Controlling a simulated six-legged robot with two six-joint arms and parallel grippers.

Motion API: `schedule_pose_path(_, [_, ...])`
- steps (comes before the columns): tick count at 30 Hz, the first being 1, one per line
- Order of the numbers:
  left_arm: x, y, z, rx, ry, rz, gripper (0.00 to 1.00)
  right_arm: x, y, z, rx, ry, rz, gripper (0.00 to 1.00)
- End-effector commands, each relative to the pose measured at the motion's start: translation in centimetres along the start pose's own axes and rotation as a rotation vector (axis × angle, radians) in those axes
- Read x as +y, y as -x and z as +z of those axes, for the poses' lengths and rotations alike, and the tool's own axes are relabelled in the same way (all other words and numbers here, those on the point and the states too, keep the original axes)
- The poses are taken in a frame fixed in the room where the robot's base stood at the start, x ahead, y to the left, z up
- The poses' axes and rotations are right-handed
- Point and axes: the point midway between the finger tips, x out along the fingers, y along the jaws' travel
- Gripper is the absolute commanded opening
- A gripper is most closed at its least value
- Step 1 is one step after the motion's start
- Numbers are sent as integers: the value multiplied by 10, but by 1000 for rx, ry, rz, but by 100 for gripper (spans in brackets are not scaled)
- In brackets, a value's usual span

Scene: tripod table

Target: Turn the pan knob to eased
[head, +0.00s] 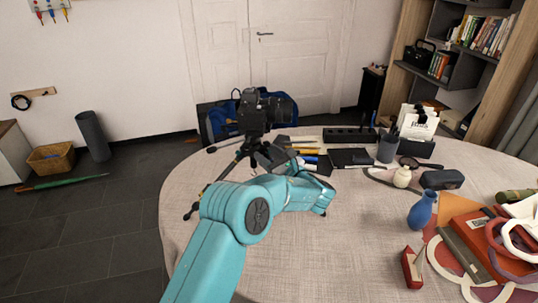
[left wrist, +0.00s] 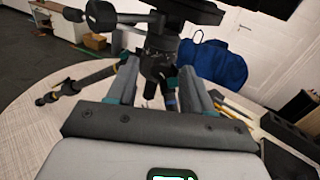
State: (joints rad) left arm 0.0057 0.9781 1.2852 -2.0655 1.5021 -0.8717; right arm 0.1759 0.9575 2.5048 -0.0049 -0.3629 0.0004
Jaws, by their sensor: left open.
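A small black tripod (head: 252,150) with a camera (head: 262,110) on top stands at the table's left back edge. In the left wrist view its head (left wrist: 160,50) rises beyond my gripper, with a handle (left wrist: 128,18) reaching left. My left gripper (left wrist: 160,82) is open, its two fingers apart on either side of the dark lower part of the tripod head. I cannot tell whether they touch it. Which dark part is the pan knob, and its setting, cannot be made out. In the head view my arm and wrist partly hide the tripod's lower part. My right gripper is not in view.
The round table (head: 330,240) has clear room at its front middle. Pens, a black notebook (head: 352,158) and a power strip (head: 350,135) lie right of the tripod. A blue vase (head: 421,211) and a red stapler-like object (head: 411,268) are farther right. A blue bag (left wrist: 212,64) is behind.

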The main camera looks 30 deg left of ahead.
Motion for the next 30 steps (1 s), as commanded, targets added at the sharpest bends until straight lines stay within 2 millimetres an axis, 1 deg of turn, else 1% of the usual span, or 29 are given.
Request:
schedule_pose_path(3, [0, 0, 0, 0, 0, 0, 51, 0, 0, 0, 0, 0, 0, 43])
schedule_pose_path(4, [0, 0, 0, 0, 0, 0, 48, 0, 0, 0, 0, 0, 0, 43])
schedule_pose_path(5, [0, 0, 0, 0, 0, 0, 38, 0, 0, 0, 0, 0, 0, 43])
schedule_pose_path(6, [0, 0, 0, 0, 0, 0, 25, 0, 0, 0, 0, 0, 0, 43])
schedule_pose_path(8, [0, 0, 0, 0, 0, 0, 5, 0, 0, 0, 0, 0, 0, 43])
schedule_pose_path(9, [0, 0, 0, 0, 0, 1, 0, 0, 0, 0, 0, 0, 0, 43])
schedule_pose_path(14, [0, 1, 0, 0, 3, 1, 0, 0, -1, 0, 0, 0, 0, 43])
schedule_pose_path(20, [0, 1, -2, -1, 48, 1, 0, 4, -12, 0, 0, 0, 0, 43])
schedule_pose_path(26, [1, 0, -5, -3, 167, 1, 0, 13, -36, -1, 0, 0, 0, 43])
schedule_pose_path(30, [1, 0, -7, -4, 289, 0, 0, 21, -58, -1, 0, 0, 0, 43])
